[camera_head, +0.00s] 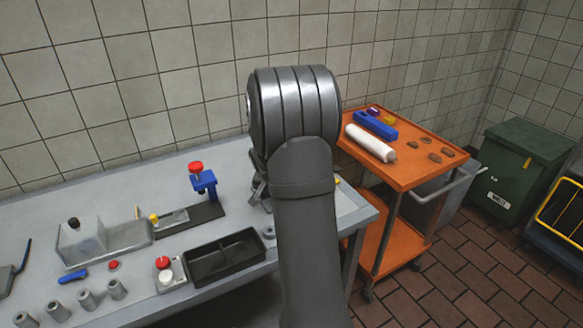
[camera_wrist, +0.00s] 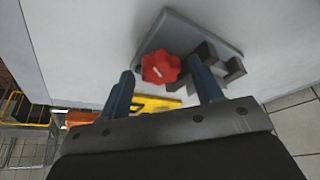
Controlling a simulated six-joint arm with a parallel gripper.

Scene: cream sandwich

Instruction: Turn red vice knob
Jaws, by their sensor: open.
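In the wrist view, a red lobed knob (camera_wrist: 160,67) shows beside grey blocks on a flat grey plate (camera_wrist: 183,28). My gripper (camera_wrist: 164,74) is open, with one dark blue-grey finger on each side of the knob in the picture. The knob appears at the fingertips; I cannot tell whether either finger touches it. In the head view, my arm hides most of my gripper (camera_head: 259,188) and the area behind it. A blue vice-like fixture with a red knob (camera_head: 196,167) stands upright on the bench, left of my arm. I cannot tell whether both views show the same knob.
A yellow part (camera_wrist: 155,106) shows between my fingers. The grey bench (camera_head: 40,218) carries a black tray (camera_head: 225,257), a red button box (camera_head: 168,272) and several grey cylinders. An orange cart (camera_head: 413,176) stands to the right of my arm.

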